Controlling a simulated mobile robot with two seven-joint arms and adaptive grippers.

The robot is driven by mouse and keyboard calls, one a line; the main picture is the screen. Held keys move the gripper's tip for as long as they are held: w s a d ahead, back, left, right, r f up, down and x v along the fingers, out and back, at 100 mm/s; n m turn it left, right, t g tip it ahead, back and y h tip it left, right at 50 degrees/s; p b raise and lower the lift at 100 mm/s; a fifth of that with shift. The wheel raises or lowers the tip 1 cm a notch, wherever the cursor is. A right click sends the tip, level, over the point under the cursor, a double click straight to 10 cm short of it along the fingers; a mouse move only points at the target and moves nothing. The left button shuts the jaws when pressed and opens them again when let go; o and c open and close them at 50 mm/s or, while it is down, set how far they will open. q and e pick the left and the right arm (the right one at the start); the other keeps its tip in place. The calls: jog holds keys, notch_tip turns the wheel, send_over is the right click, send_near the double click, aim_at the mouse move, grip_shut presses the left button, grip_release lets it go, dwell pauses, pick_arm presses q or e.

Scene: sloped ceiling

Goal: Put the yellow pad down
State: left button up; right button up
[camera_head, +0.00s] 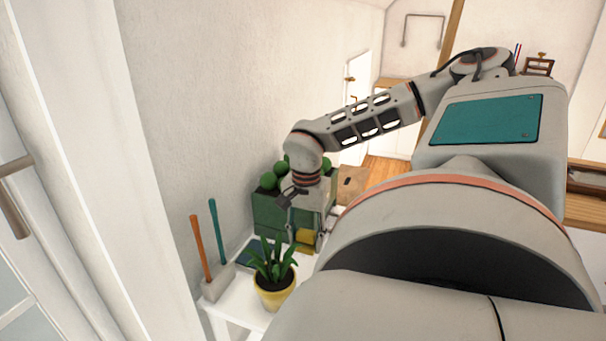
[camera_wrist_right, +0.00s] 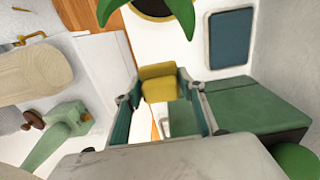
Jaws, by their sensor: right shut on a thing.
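The yellow pad (camera_head: 305,238) is between the fingers of my right gripper (camera_head: 305,230), over the back part of the white table (camera_head: 240,316). In the right wrist view the yellow pad (camera_wrist_right: 158,83) sits between the two fingertips of my right gripper (camera_wrist_right: 158,90), which is shut on it. The pad appears to be held above the tabletop; the exact gap is hard to tell. My left gripper is not in view.
A plant in a yellow pot (camera_head: 274,292) stands at the table's front. A holder with orange and teal handles (camera_head: 217,283) is at the left. A dark blue flat piece (camera_wrist_right: 231,38) lies on the table. A green box (camera_head: 267,213) with green balls stands behind.

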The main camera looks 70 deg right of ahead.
notch_tip(320, 180, down, 3)
jog(key=shift+r, duration=0.15)
notch_tip(320, 180, down, 4)
jog(key=shift+r+b, duration=0.1)
jog(key=shift+b, duration=0.4)
jog(key=shift+f, duration=0.2)
jog(key=shift+r, duration=0.1)
jog(key=o, duration=1.5)
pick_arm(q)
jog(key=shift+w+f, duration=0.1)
